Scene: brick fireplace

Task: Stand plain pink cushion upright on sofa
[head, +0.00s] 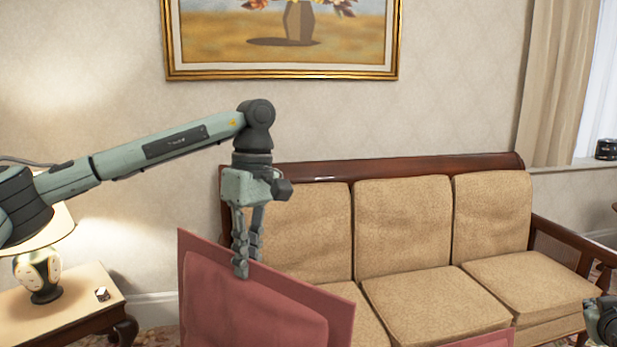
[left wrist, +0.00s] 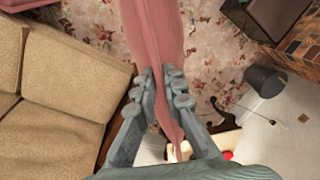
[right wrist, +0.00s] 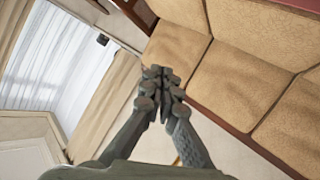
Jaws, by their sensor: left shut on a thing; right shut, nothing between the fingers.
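The pink cushion (head: 255,303) hangs from my left gripper (head: 241,262), which is shut on its top edge. In the head view it is in front of the sofa's left part and its lower part is cut off by the frame. In the left wrist view the cushion (left wrist: 152,35) shows edge-on between the fingers (left wrist: 163,100). The tan sofa (head: 430,305) with a dark wood frame stands behind it; its seat also shows in the left wrist view (left wrist: 60,75). My right gripper (head: 606,320) is at the right edge, and in the right wrist view its fingers (right wrist: 161,78) are shut and empty.
A side table (head: 75,300) with a lamp (head: 40,275) and a small box stands at the left. Another pink thing (head: 490,340) shows at the bottom edge. A flowered rug (left wrist: 215,60) covers the floor. The middle and right sofa seats are clear.

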